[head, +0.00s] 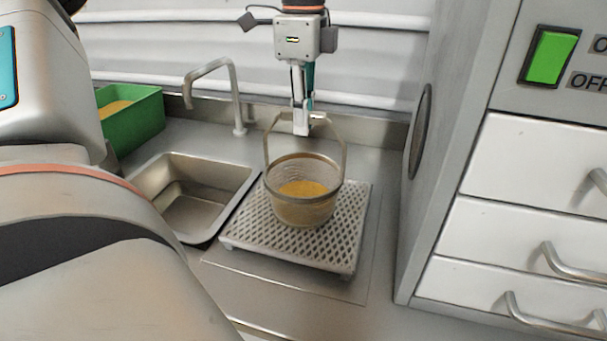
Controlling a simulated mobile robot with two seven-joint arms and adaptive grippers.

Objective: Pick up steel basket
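The steel basket (303,207) is a round mesh basket with yellow-orange grains (304,189) inside. It stands upright on a perforated metal grate (345,235), in the middle of the head view. Its tall handle (344,150) stands up in an arch. My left gripper (302,128) points down from above, with its fingertips at the top of the handle, overlapping it in this view. The fingers are seen nearly edge-on, so I cannot tell whether they are closed around the handle. My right gripper is not in view.
A sink basin (195,195) with a faucet (235,95) lies left of the grate. A green bin (135,125) with yellow-orange contents is at the back left. A grey cabinet (440,180) with white drawers (505,240) and a green switch (549,56) stands close on the right.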

